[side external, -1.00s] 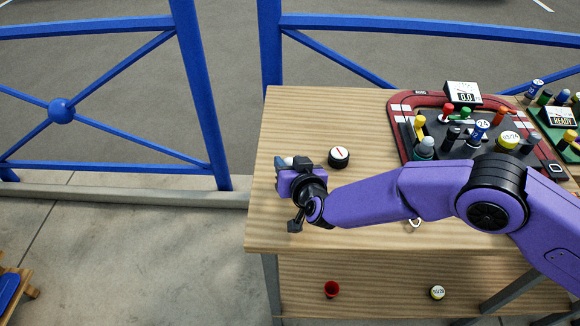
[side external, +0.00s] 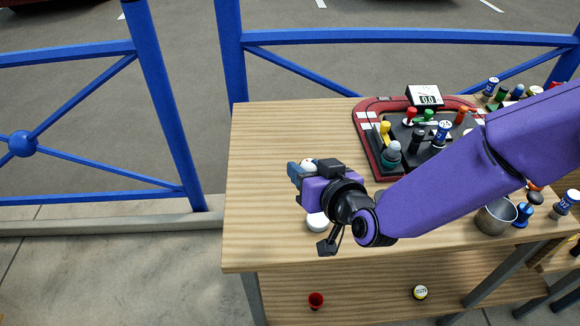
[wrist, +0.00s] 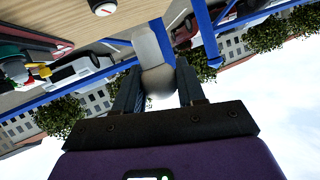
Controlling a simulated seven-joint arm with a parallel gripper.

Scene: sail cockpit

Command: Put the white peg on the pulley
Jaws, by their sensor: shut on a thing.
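My gripper (side external: 311,168) is above the left part of the table, its fingers pointing away from the camera. In the wrist view, its fingers (wrist: 159,88) are shut on a pale grey-white peg (wrist: 152,46) with a rounded end, which sticks out past the fingertips. In the side view, the peg is hard to tell apart from what lies behind the fingers. A white round thing (side external: 317,221) sits on the table just below my gripper, partly hidden by it. I cannot tell whether it is the pulley.
A black knob with a white top and red line (wrist: 103,6) stands on the table. A red-edged board (side external: 366,124) with several coloured pegs is at the back right. A metal cup (side external: 495,217) is at the right. A blue railing (side external: 228,60) runs behind the table.

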